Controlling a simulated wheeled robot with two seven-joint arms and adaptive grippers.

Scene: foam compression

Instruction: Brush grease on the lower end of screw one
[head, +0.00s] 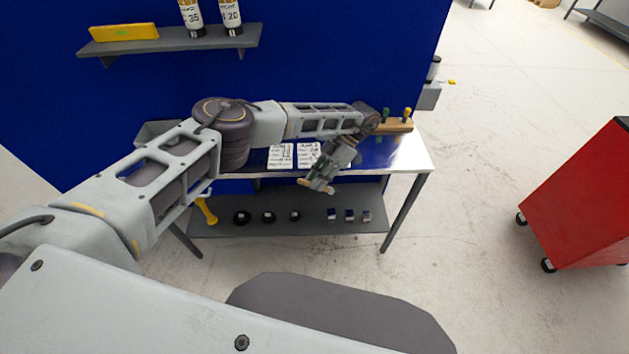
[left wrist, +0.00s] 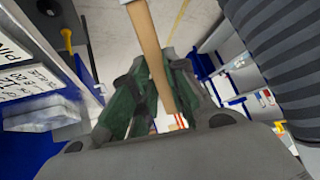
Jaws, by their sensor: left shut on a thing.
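My left gripper (head: 322,178) hangs in front of the workbench's front edge, pointing down. In the left wrist view its green-grey fingers (left wrist: 155,105) are shut on a tan, wooden-looking handle (left wrist: 148,45), taken to be the brush. The handle runs between the fingers from the top of that view. A small tan end (head: 316,186) shows at the gripper in the head view. The brush's bristles and any grease on them cannot be made out. I cannot pick out screw one in either view. My right gripper is not in view.
The workbench (head: 412,152) carries white labelled cards (head: 281,155) and a wooden block (head: 396,127) with green and yellow handles. Its lower shelf (head: 310,212) holds black rings and small blocks. A red cabinet (head: 585,200) stands right, beyond clear floor.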

